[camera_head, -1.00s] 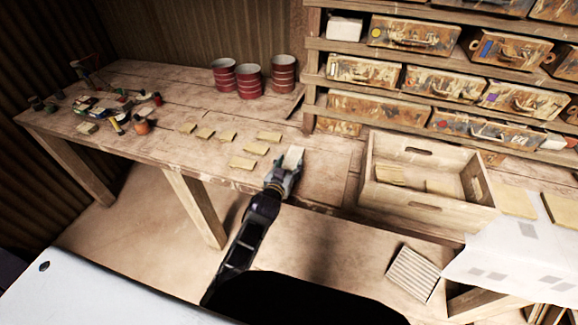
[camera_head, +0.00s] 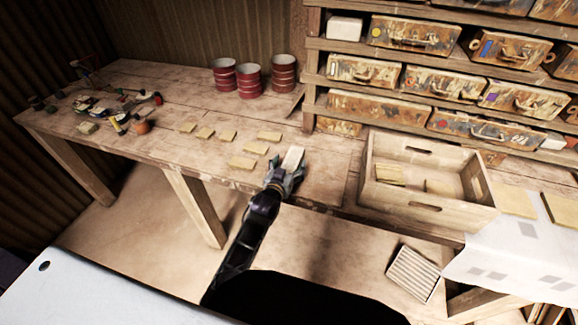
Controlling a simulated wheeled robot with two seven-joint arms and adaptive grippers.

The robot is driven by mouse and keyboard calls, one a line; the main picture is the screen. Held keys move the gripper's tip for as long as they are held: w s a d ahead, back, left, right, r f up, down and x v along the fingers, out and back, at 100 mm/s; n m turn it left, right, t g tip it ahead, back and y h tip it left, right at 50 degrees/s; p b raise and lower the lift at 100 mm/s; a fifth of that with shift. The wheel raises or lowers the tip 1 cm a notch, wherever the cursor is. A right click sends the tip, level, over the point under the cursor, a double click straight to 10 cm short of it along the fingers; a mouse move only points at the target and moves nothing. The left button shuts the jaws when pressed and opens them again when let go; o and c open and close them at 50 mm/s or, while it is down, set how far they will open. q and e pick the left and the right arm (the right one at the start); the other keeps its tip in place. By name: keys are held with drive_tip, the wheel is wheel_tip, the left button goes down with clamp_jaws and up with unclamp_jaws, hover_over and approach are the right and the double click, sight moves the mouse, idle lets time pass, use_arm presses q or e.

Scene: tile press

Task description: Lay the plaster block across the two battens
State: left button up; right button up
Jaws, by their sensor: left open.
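A pale plaster block (camera_head: 293,157) is on the wooden bench near its front edge, just beyond my left gripper. My left gripper (camera_head: 284,173) is open, its fingers spread at the near end of the block. I cannot tell whether the fingers still touch it. The two battens cannot be made out; the block and gripper may hide them, so what lies directly under the block is unclear. My right gripper is not in view.
Several thin yellowish tiles (camera_head: 241,163) lie left of the block. Red cans (camera_head: 249,80) stand behind. A wooden crate (camera_head: 430,209) with tiles is at right. Tools and small items (camera_head: 119,117) clutter the left end. A ribbed panel (camera_head: 413,273) lies on a lower surface.

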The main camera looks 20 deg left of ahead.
use_arm(q)
drive_tip(key=shift+s+r, duration=0.1)
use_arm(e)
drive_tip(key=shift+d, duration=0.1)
use_arm(q)
drive_tip(key=shift+s+r, duration=0.1)
drive_tip(key=shift+s, duration=0.55)
drive_tip(key=shift+s+r, duration=0.2)
drive_tip(key=shift+s, duration=0.85)
drive_tip(key=shift+s+r, duration=0.25)
drive_tip(key=shift+s, duration=0.8)
drive_tip(key=shift+s+a+r, duration=0.1)
drive_tip(key=shift+s+r, duration=0.05)
drive_tip(key=shift+s, duration=0.55)
drive_tip(key=shift+s+r, duration=0.1)
drive_tip(key=shift+s, duration=0.55)
drive_tip(key=shift+s+r, duration=0.1)
drive_tip(key=shift+s, duration=0.6)
drive_tip(key=shift+s+a+r, duration=0.1)
drive_tip(key=shift+s+r, duration=0.05)
drive_tip(key=shift+s, duration=0.35)
drive_tip(key=shift+s+r, duration=0.15)
drive_tip(key=shift+s, duration=0.35)
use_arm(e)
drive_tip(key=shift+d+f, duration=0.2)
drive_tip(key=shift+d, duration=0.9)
